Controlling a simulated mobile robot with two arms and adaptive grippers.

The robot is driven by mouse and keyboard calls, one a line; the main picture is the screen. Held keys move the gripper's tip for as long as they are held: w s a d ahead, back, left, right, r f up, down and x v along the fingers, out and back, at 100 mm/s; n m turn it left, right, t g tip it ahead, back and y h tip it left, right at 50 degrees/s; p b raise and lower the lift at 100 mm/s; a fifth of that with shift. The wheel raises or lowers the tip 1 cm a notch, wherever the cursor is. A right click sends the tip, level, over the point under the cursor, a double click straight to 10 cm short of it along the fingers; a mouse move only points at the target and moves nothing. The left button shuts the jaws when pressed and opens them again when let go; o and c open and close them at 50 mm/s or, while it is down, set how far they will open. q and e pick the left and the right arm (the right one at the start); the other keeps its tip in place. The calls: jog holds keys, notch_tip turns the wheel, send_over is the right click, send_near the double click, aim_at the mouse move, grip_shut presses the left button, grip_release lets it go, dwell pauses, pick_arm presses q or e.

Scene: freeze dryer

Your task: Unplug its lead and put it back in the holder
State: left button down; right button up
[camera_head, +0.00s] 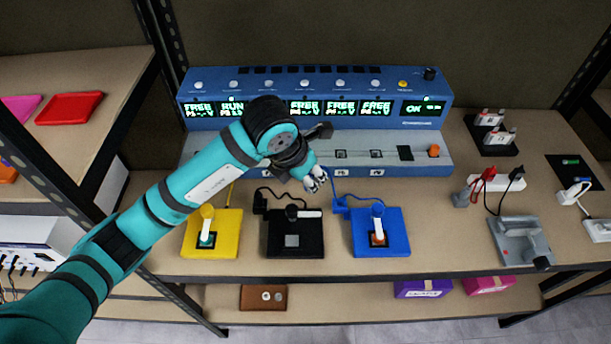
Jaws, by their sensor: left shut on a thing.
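A blue charger console (315,92) with a pale socket shelf (430,155) stands at the back of the bench. Its second screen (231,108) reads RUN; the other channel screens in view read FREE. A blue lead holder (340,205) is at the blue stand's back left corner. My left gripper (318,182) is shut above it, apparently on the blue lead's end, mostly hidden by the fingers. My right gripper is not in view.
A black plug piece (260,203) sits at the black stand's corner. Grey equipment (520,240), a white power strip (495,184) and a black rack (490,133) are at the right. A shelf with a red tray (68,108) is at the left.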

pick_arm(q)
jog(key=w+d+b, duration=0.1)
jog(key=d+b, duration=0.1)
jog(key=d, duration=0.5)
jog(key=shift+w+d, duration=0.2)
jog(key=shift+d, duration=0.1)
jog(key=shift+f+m+g+h+b, duration=0.25)
jog(key=shift+f+m+g, duration=0.3)
jog(key=shift+f+m, duration=0.7)
jog(key=shift+f+m+g+h+b, duration=0.2)
jog(key=shift+f+m+g, duration=0.5)
jog(key=shift+m, duration=1)
jog(key=shift+f+m+g+h+b, duration=0.25)
jog(key=shift+f+m+g, duration=0.2)
jog(key=shift+f+m, duration=0.8)
jog(key=shift+f, duration=0.45)
jog(key=shift+r, duration=0.65)
jog(key=shift+b, duration=0.9)
